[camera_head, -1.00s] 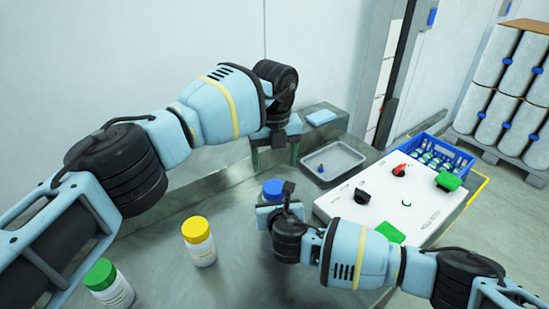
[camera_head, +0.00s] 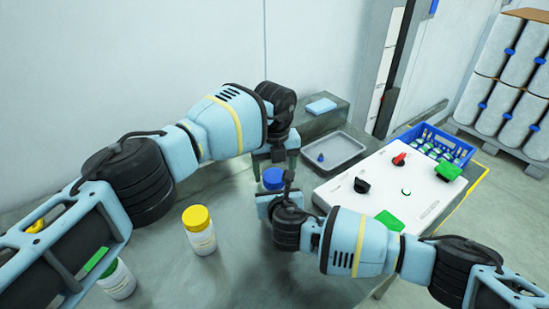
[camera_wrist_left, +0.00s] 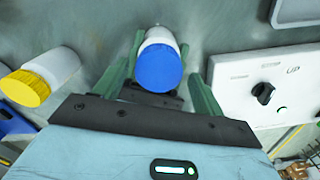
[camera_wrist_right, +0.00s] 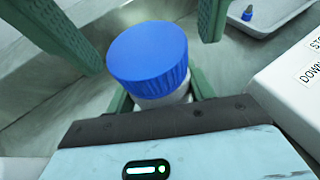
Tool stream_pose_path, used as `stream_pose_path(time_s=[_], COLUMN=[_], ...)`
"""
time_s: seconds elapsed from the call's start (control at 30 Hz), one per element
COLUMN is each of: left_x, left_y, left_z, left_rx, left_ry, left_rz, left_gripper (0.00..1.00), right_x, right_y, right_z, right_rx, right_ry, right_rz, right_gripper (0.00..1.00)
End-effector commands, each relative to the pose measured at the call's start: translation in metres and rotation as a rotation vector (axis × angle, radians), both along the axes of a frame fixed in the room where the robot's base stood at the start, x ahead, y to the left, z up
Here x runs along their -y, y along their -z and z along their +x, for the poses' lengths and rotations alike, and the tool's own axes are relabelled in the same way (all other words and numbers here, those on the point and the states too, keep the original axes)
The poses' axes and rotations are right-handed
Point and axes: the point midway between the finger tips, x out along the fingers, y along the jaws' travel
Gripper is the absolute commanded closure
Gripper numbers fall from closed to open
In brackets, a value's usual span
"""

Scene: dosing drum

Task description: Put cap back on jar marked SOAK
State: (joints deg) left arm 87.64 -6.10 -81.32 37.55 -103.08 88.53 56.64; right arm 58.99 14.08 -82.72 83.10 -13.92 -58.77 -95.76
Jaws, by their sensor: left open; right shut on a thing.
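A white jar (camera_wrist_right: 165,101) with a blue cap (camera_head: 272,179) stands on the metal bench. The cap sits on the jar's top; I cannot tell whether it is screwed down. My right gripper (camera_head: 266,202) is shut on the jar's body below the cap. My left gripper (camera_head: 276,158) is open, with its fingers on either side of the capped jar and apart from the cap in the left wrist view (camera_wrist_left: 165,85). A yellow-capped jar (camera_head: 200,238) and a green-capped jar (camera_head: 117,282) stand to the left. No label reading SOAK is legible.
A grey tray (camera_head: 340,163) holding a small blue-topped item (camera_head: 321,157) lies behind right. A white control panel (camera_head: 400,187) with knobs stands close on the right. A blue crate (camera_head: 437,140) of bottles is beyond it. Bare bench lies in front of the jars.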

Motion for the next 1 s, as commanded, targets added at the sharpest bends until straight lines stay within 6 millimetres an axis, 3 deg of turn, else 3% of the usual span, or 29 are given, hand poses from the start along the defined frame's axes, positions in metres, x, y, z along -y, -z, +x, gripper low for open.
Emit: stream_pose_path(time_s=[0.47,0.8,1.0], left_x=[-0.0003,-0.0001,0.0001], left_y=[0.0105,0.0102,0.0101], left_z=[0.0002,0.0002,0.0001], left_rx=[0.001,0.001,0.001], left_ry=[0.000,0.000,0.083], left_rz=[0.001,0.000,0.000], left_gripper=[0.31,0.76,0.76], right_x=[0.0002,0.0000,-0.0003], right_y=[0.0003,0.0003,0.0002], right_z=[0.0000,-0.0001,-0.0003], right_rx=[-0.001,0.000,0.000], right_ry=[0.000,0.000,-0.001], right_rz=[0.000,0.000,0.000], right_gripper=[1.00,1.00,1.00])
